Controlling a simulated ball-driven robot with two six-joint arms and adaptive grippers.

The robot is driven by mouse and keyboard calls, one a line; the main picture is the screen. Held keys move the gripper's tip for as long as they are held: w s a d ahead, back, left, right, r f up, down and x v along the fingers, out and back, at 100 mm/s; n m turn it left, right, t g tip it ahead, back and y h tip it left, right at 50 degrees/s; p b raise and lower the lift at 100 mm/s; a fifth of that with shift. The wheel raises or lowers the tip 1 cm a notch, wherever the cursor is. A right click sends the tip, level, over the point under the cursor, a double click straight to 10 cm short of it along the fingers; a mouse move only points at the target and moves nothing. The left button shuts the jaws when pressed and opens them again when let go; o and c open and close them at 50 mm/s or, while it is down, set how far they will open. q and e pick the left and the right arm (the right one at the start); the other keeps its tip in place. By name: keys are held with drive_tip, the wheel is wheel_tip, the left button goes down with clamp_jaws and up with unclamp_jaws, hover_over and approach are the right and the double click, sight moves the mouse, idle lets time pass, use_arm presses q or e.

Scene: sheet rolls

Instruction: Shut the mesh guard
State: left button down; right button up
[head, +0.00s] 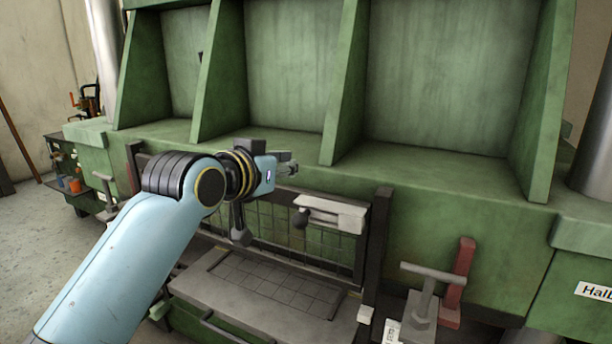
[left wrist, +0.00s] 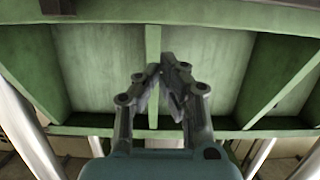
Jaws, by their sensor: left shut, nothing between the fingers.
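The mesh guard (head: 325,243) is a dark wire grid in the head view, set between dark posts on the front of the green press. My left arm and gripper cover its upper left part. A pale grey block with a dark round knob (head: 333,213) sits at its top edge. My left gripper (head: 290,164) is just above the guard's top, in front of the green ledge, apart from the block in the picture. In the left wrist view its fingers (left wrist: 160,70) are together and empty, with green panels beyond. My right gripper is not in view.
A grey plate (head: 240,307) with a grid pattern lies below the guard. A grey T-handle (head: 428,283) and a red upright bar (head: 458,275) stand at the right. Tall green ribs (head: 347,80) rise behind the ledge. A cart (head: 72,170) stands at the far left.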

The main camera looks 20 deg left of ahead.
use_arm(q)
hover_over(307, 275)
drive_tip(key=s, duration=0.1)
drive_tip(key=shift+a+f+p, duration=0.1)
drive_tip(key=shift+f+p, duration=0.2)
drive_tip(key=shift+f, duration=0.55)
wheel_tip(307, 275, down, 3)
drive_tip(key=shift+r, duration=0.15)
drive_tip(key=shift+f, duration=0.8)
wheel_tip(307, 275, down, 25)
drive_tip(key=b, duration=1.6)
drive_tip(key=shift+r, duration=0.2)
drive_tip(key=shift+s+f+b, duration=0.1)
drive_tip(key=shift+f+b, duration=0.55)
drive_tip(key=shift+b, duration=0.1)
